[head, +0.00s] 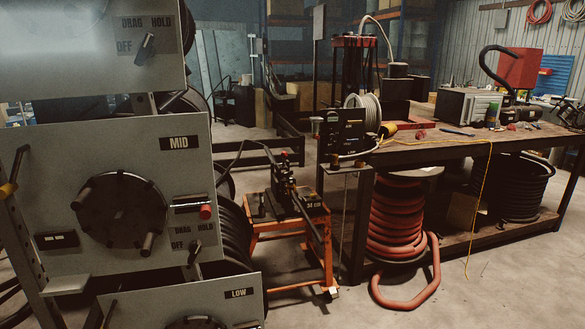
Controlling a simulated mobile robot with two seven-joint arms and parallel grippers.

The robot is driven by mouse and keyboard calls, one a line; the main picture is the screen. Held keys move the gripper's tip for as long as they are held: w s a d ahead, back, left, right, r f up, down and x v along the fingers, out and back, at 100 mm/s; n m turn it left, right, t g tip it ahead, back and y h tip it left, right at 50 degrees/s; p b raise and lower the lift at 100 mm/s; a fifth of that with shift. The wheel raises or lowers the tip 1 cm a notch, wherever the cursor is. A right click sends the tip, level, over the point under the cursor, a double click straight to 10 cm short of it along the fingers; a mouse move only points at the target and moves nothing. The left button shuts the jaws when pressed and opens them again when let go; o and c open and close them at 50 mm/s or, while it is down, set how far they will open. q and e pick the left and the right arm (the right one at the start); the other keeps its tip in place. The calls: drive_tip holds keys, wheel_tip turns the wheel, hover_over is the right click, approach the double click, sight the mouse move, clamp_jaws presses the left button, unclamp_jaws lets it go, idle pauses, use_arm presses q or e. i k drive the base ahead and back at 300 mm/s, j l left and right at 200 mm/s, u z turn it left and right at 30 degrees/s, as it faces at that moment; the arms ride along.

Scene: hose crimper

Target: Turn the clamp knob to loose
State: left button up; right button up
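No control in the head view has a readable "clamp" or "loose" label, so I cannot tell which is the clamp knob. The grey MID panel (70,160) at the left carries a dark round hub (122,215) with handles, a small red-tipped knob (205,212) and a selector lever (195,252) near DRAG, HOLD and OFF marks. The upper panel has a similar selector lever (145,48). A black control box (341,135) sits at the bench's left end; its small markings are unreadable. Neither of my grippers is in view.
An orange stand (318,216) with a dark lever device (284,182) stands between the panels and the wooden workbench (440,150). Red hose (398,215) is coiled under the bench, its loose end on the floor. Concrete floor (500,285) is open at the front right.

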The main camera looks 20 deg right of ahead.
sight(287, 174)
drive_tip(key=i+l, duration=0.2)
drive_tip(key=l, duration=0.15)
drive_tip(key=i+l, duration=0.2)
drive_tip(key=l, duration=0.2)
drive_tip(key=i+l, duration=0.2)
drive_tip(key=l, duration=0.15)
drive_tip(key=i+l+u, duration=0.1)
drive_tip(key=l, duration=0.25)
drive_tip(key=i+l, duration=0.5)
drive_tip(key=l, duration=0.3)
drive_tip(key=i+l, duration=0.2)
drive_tip(key=l, duration=0.15)
drive_tip(key=i+l+u, duration=0.1)
drive_tip(key=l, duration=0.3)
drive_tip(key=i, duration=0.1)
